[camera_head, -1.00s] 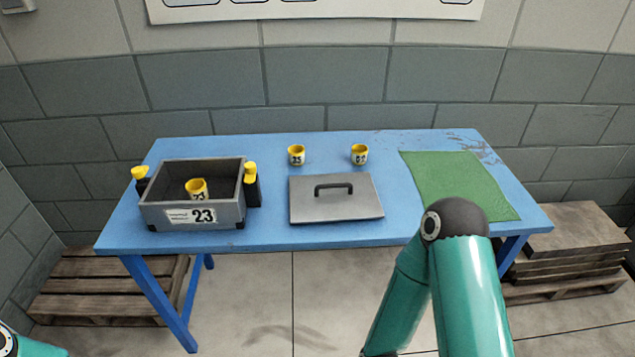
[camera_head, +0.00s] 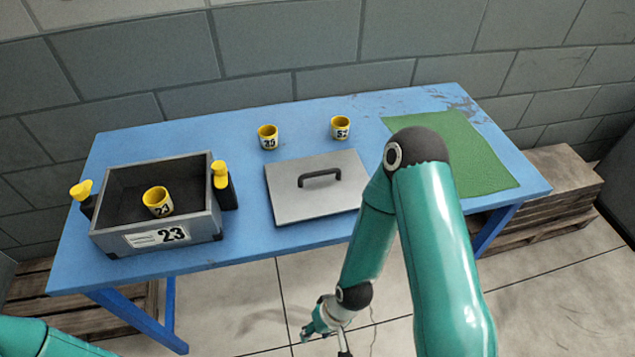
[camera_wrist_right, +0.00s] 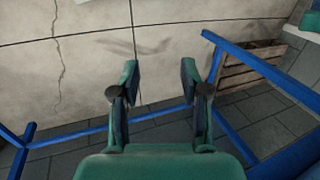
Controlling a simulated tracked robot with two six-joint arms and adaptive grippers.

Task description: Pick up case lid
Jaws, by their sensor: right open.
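The case lid (camera_head: 290,205) is a flat grey plate lying on the blue table (camera_head: 250,247), near its front edge. A black handle (camera_head: 320,177) stands up from its top. The open case (camera_head: 105,235), grey with a dark inside and the number 23, stands to its left. My right gripper (camera_head: 325,322) is in front of the table, over the floor and apart from the lid. In the right wrist view its two fingers (camera_wrist_right: 160,82) are spread, with nothing between them. My left gripper is out of view; only a piece of that arm shows at lower left.
A yellow-rimmed cup (camera_head: 158,202) is inside the case. Two similar cups, numbered 35 (camera_head: 268,137) and 52 (camera_head: 341,128), stand behind the lid. Yellow-topped clamps (camera_head: 221,180) flank the case. A green mat (camera_head: 470,165) lies at right, partly hidden by my right arm.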

